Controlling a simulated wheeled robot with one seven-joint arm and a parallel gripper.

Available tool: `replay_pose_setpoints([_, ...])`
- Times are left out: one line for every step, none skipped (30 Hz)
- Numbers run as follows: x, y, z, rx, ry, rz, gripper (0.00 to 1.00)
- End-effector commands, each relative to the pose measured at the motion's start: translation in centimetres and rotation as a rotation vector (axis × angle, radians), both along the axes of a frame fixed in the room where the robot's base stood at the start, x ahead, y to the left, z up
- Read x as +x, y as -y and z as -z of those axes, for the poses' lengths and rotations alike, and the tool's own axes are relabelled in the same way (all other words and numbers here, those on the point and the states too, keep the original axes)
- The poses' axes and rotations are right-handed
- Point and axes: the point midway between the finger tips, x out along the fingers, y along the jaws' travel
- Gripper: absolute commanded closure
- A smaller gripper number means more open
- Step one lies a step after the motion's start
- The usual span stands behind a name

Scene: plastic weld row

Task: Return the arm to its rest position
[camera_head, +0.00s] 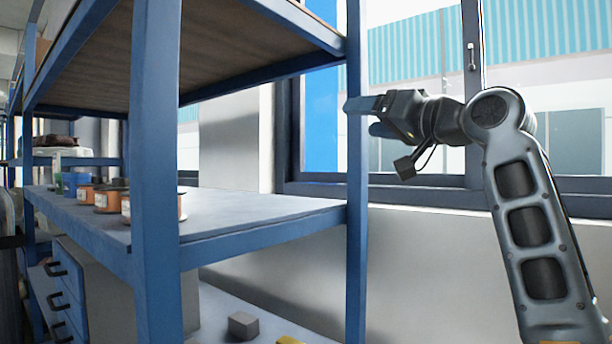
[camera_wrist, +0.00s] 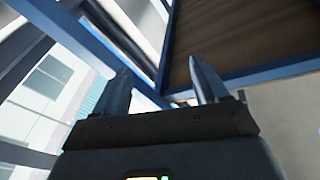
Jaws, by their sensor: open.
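My gripper (camera_head: 362,117) is raised at the end of my arm, on the right side of the head view, in front of the window and beside the blue shelf post. In that view its fingers point left and overlap the post; I cannot tell whether they touch it. In the wrist view my gripper (camera_wrist: 160,85) shows two dark fingers spread apart with nothing between them. My arm is bent at the elbow, with the lower link running down to the bottom right.
A blue metal rack (camera_head: 157,180) fills the left. Its middle shelf (camera_head: 270,216) holds several orange-and-white containers (camera_head: 140,207) and a blue cup (camera_head: 72,184). A grey block (camera_head: 243,325) lies on the lower shelf by a drawer cabinet (camera_head: 95,290). The window (camera_head: 545,110) is behind my arm.

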Motion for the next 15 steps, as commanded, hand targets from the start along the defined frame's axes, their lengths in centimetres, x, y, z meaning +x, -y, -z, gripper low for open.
replay_pose_setpoints([0.4, 0.3, 3.3, 0.015, -0.021, 0.019, 0.27])
replay_pose_setpoints([0.5, 0.5, 4.8, 0.021, -0.027, 0.032, 0.27])
replay_pose_setpoints([0.6, 0.8, 6.9, 0.030, -0.035, 0.050, 0.27])
replay_pose_setpoints([0.6, 1.0, 8.5, 0.035, -0.043, 0.062, 0.27])
replay_pose_setpoints([0.6, 1.2, 10.0, 0.040, -0.048, 0.076, 0.27])
replay_pose_setpoints([0.5, 1.5, 12.1, 0.047, -0.056, 0.094, 0.27])
replay_pose_setpoints([0.3, 1.6, 13.7, 0.051, -0.064, 0.107, 0.27])
replay_pose_setpoints([0.2, 1.8, 15.2, 0.055, -0.069, 0.121, 0.27])
replay_pose_setpoints([-0.1, 2.1, 17.2, 0.060, -0.079, 0.139, 0.27])
replay_pose_setpoints([-0.4, 2.3, 18.7, 0.063, -0.084, 0.152, 0.27])
replay_pose_setpoints([-0.8, 2.5, 20.2, 0.065, -0.090, 0.166, 0.27])
replay_pose_setpoints([-1.3, 2.7, 22.2, 0.068, -0.099, 0.184, 0.27])
replay_pose_setpoints([-1.7, 2.9, 23.6, 0.068, -0.105, 0.199, 0.27])
replay_pose_setpoints([-2.2, 3.1, 25.1, 0.069, -0.112, 0.213, 0.27])
replay_pose_setpoints([-2.9, 3.4, 26.9, 0.068, -0.119, 0.230, 0.27])
